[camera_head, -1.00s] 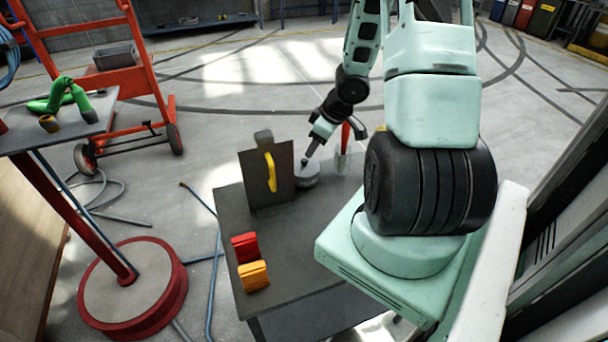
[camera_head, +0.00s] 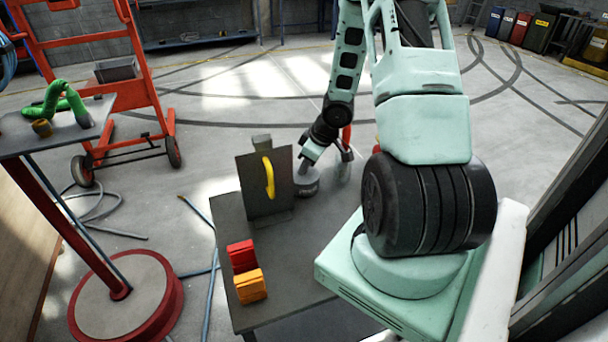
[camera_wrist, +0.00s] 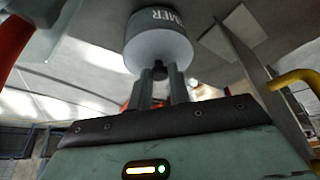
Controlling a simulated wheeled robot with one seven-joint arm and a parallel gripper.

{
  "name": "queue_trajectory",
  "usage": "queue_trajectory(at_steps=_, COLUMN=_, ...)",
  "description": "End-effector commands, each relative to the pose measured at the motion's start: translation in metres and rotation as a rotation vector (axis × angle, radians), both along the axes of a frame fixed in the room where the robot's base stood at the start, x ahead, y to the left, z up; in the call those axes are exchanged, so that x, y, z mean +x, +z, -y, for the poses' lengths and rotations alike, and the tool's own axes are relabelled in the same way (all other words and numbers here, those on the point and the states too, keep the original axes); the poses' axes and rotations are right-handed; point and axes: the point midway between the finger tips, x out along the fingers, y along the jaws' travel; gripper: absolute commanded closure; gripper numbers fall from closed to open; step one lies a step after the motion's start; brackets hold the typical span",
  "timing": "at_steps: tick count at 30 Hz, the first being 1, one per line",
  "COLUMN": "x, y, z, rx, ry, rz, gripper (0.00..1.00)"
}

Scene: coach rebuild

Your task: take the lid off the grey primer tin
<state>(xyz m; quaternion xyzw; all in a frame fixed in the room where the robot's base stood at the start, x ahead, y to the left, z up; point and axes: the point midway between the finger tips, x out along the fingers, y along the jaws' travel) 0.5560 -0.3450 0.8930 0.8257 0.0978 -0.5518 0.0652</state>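The grey primer tin (camera_head: 307,187) stands on the dark table, just right of the upright panel. In the wrist view the tin (camera_wrist: 158,45) is close at the top, with part of its label showing. A small dark lid knob (camera_wrist: 158,69) shows at the fingertips. My gripper (camera_wrist: 160,76) has its two fingers parted, one on each side of the knob. Whether they press on it cannot be told. In the head view my gripper (camera_head: 306,164) is at the tin's top, and the lid's edge is too small to make out.
An upright dark panel with a yellow handle (camera_head: 269,178) stands close left of the tin. Red (camera_head: 242,256) and orange (camera_head: 250,286) blocks lie near the table's left front. A red-topped item (camera_head: 346,140) stands behind right of the tin. The table's middle (camera_head: 290,245) is clear.

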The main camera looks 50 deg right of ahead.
Motion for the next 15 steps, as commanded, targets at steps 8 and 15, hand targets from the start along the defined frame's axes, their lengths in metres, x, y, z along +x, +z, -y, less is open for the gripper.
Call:
queue_trajectory(at_steps=8, x=0.0, y=0.0, z=0.0, rx=-0.001, ry=0.0, rz=0.0, gripper=1.0)
queue_trajectory(at_steps=15, x=0.0, y=0.018, z=0.0, rx=0.0, ry=-0.001, rz=0.002, gripper=1.0)
